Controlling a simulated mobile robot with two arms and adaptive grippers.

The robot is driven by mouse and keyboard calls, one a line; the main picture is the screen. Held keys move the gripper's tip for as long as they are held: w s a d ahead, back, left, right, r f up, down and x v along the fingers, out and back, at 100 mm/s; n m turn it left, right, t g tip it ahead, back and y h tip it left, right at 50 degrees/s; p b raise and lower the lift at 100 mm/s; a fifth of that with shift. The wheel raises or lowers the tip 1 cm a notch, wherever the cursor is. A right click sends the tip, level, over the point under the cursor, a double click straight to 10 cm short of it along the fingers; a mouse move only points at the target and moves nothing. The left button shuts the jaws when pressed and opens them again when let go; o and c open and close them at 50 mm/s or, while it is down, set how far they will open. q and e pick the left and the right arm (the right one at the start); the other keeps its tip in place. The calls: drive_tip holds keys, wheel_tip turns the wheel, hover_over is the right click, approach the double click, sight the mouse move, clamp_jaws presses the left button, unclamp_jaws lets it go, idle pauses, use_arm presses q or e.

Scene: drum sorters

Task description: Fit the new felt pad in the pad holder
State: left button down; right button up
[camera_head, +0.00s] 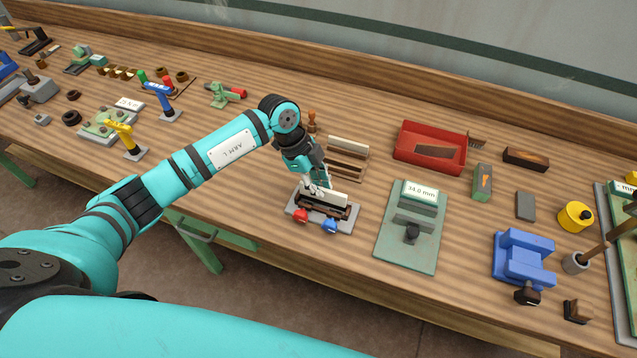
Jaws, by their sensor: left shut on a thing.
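The pad holder (347,222) is a grey base with a dark channel, a red knob and a blue knob, near the front edge of the bench. My left gripper (319,187) reaches down over it from the upper left and is shut on a cream felt pad (336,198). The pad lies lengthwise along the holder, at or just above its channel; I cannot tell if it is seated. The gripper hides the pad's left part. My right gripper is not in view.
Behind the holder is a wooden rack (347,172) with another pale strip. To the right stand a green gauge (406,252) reading 34.0 mm, a red tray (403,149) and a blue vise (520,258). Small tools crowd the left. Bare bench lies between holder and gauge.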

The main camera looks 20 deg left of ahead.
use_arm(q)
drive_tip(key=shift+f+b, duration=1)
drive_tip(key=shift+f, duration=0.8)
drive_tip(key=shift+r, duration=0.25)
drive_tip(key=shift+r+p, duration=1.25)
drive_tip(key=shift+p, duration=0.2)
drive_tip(key=shift+p, duration=0.7)
idle(0.9)
drive_tip(key=shift+f+b, duration=0.8)
drive_tip(key=shift+f, duration=0.7)
drive_tip(key=c, duration=1.3)
unclamp_jaws()
drive_tip(key=shift+r, duration=0.1)
drive_tip(key=v, duration=1.2)
